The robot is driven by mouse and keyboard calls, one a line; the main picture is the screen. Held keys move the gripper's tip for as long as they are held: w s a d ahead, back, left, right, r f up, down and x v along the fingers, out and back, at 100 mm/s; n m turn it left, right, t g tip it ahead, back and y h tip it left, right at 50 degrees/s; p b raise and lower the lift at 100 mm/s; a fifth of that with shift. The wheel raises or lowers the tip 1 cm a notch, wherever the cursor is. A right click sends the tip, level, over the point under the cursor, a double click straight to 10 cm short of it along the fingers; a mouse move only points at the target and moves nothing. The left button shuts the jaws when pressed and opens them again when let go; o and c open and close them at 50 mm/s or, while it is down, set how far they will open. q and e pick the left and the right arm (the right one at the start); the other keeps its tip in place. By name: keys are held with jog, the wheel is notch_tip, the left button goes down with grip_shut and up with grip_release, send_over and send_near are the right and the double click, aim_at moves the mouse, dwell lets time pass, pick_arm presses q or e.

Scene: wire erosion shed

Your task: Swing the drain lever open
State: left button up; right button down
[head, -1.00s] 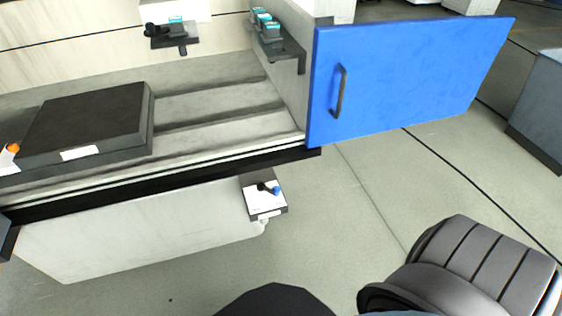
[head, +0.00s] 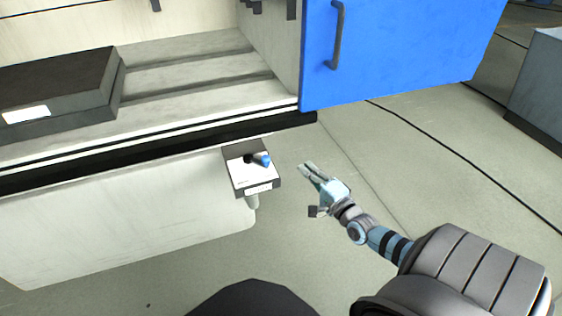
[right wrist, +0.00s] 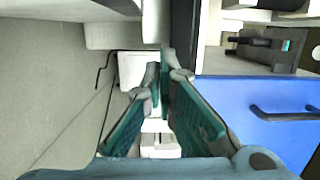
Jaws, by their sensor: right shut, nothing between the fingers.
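The drain lever (head: 262,159) is a short black lever with a blue end. It sits on the white top plate of a small dark box (head: 240,178) on the machine's front, with a pale pipe below. The lever's blue end points right in the head view. My right gripper (head: 309,172) is shut and empty, to the right of the lever and apart from it. In the right wrist view its teal-padded fingers (right wrist: 164,78) come together at the tips. I cannot make out the lever in that view. My left gripper is not in view.
A blue door (head: 400,50) with a dark handle stands open at the upper right, also in the right wrist view (right wrist: 260,115). A dark block (head: 60,85) lies on the machine bed. The floor right of the drain box is clear.

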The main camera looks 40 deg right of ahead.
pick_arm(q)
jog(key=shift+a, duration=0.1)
pick_arm(e)
jog(key=shift+w, duration=0.1)
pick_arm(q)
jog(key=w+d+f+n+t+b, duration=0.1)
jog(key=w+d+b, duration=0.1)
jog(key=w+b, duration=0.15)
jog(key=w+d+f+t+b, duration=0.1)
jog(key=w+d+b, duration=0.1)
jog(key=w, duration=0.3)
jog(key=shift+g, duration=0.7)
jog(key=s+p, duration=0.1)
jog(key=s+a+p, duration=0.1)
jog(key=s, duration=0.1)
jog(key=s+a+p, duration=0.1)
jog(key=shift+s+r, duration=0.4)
pick_arm(e)
jog(key=w+a, duration=0.2)
jog(key=w, duration=0.7)
jog(key=shift+a, duration=0.3)
jog(key=shift+f, duration=0.1)
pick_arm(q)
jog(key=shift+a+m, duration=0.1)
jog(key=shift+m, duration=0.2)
